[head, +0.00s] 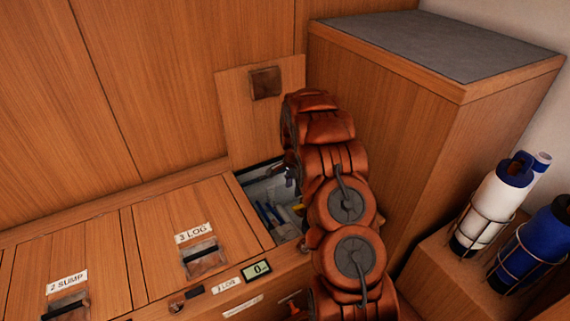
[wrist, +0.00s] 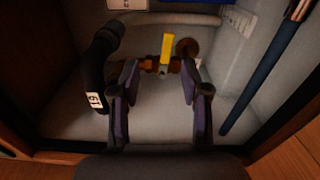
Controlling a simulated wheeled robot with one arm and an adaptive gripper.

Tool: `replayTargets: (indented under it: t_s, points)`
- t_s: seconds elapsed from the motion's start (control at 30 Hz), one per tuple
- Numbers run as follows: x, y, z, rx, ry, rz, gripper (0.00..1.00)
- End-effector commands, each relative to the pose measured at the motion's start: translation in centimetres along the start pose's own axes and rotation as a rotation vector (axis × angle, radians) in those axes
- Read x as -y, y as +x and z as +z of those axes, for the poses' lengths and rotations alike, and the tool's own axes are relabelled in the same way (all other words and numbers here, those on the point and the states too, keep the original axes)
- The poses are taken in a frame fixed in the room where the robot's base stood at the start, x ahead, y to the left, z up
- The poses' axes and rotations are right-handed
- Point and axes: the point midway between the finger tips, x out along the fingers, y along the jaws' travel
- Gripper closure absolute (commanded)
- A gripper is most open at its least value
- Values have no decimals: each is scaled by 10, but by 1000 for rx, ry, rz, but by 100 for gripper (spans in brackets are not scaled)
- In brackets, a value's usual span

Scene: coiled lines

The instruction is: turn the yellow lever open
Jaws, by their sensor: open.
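In the wrist view, the yellow lever (wrist: 167,46) stands up from a brass-coloured valve (wrist: 160,65) inside a pale locker. My gripper (wrist: 160,88) is open and empty, its two dark fingers apart. The lever shows beyond the fingertips, between them in the picture; I see no finger closed on it. In the head view, my orange arm reaches to the open locker (head: 268,190) and hides much of it. The gripper is mostly hidden there, and the lever cannot be made out clearly.
A black hose (wrist: 97,70) with a tag bends down left of the valve. A dark blue pole (wrist: 262,70) leans at the right. The raised locker lid (head: 240,115) stands behind my arm. A tall wooden cabinet (head: 400,120) is close on the right.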

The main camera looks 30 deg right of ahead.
Motion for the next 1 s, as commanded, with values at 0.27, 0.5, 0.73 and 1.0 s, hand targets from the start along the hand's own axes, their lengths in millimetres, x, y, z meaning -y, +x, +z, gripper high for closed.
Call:
replayTargets:
  t_s: [0.27,0.5,0.73,1.0]
  points:
    - [-8,-46,17,1,-72,7,54]
    - [-14,-82,31,0,-132,10,54]
    - [-24,-112,45,3,-190,19,54]
    - [-31,-137,56,3,-237,22,54]
